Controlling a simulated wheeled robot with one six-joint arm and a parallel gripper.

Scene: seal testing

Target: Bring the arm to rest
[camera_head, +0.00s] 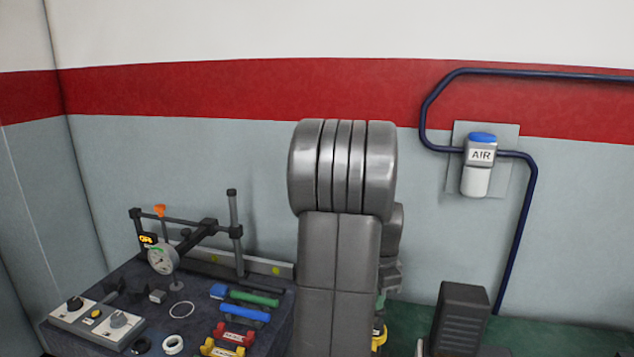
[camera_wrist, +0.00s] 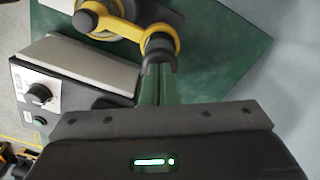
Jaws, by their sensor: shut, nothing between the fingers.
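My gripper (camera_wrist: 158,72) shows in the wrist view, its two narrow fingers together and nothing between them. The fingers point toward a yellow and black part (camera_wrist: 160,42) on a green surface; I cannot tell whether they touch it. In the head view my folded grey arm fills the middle and hides most of my gripper.
A dark bench (camera_head: 205,285) at left holds a dial gauge (camera_head: 162,259), a switch box (camera_head: 95,322), white rings and coloured handled pieces. A black box (camera_head: 460,318) stands at right. An AIR unit (camera_head: 480,165) with a blue pipe (camera_head: 520,230) is on the wall.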

